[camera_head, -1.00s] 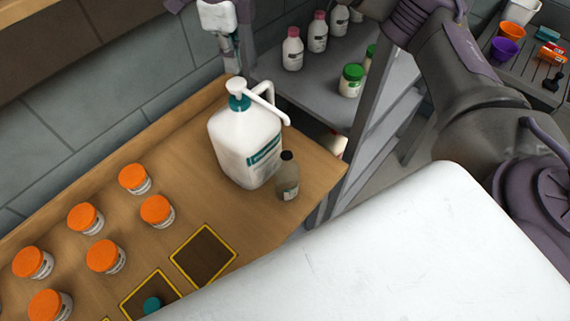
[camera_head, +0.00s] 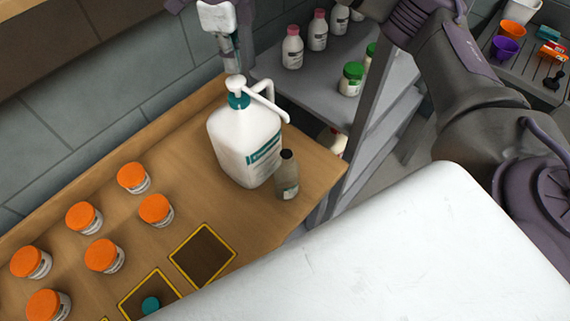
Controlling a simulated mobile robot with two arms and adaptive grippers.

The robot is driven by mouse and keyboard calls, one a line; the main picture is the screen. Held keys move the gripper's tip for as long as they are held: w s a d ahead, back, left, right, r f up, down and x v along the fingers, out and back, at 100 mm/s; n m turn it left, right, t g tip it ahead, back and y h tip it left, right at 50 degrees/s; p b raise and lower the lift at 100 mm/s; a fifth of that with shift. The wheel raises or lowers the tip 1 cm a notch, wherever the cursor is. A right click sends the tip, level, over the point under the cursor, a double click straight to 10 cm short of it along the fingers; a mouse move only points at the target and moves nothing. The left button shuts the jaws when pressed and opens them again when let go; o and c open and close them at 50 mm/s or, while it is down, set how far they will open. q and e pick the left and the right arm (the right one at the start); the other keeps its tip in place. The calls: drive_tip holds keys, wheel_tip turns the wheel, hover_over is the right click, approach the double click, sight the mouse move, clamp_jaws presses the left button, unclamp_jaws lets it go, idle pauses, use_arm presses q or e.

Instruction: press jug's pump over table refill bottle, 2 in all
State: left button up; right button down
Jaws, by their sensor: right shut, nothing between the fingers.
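The white jug (camera_head: 240,145) with a teal collar and a white pump (camera_head: 237,83) stands upright near the right end of the wooden table (camera_head: 190,130). Its spout slopes down to the right, with its tip above the refill bottle (camera_head: 287,180). That small grey-brown bottle stands upright just right of the jug and has a dark top. My right gripper (camera_head: 234,70) points down from above, shut and empty, with its fingertips right over the pump head. I cannot tell whether they touch it. My left gripper is not in view.
Several orange-lidded jars (camera_head: 103,256) stand on the table at left. Yellow-edged dark squares (camera_head: 203,255) lie in front, one with a teal cap (camera_head: 151,305). A grey shelf (camera_head: 310,95) with bottles is behind at right. A wall runs behind the table.

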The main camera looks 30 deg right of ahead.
sight(236, 80)
drive_tip(key=shift+f, duration=0.2)
idle(0.4)
drive_tip(key=shift+f+b, duration=1.85)
drive_tip(key=shift+f, duration=0.1)
drive_tip(key=shift+r, duration=0.2)
drive_tip(key=shift+r+p, duration=1.1)
drive_tip(key=shift+r, duration=0.75)
drive_tip(key=shift+f, duration=0.2)
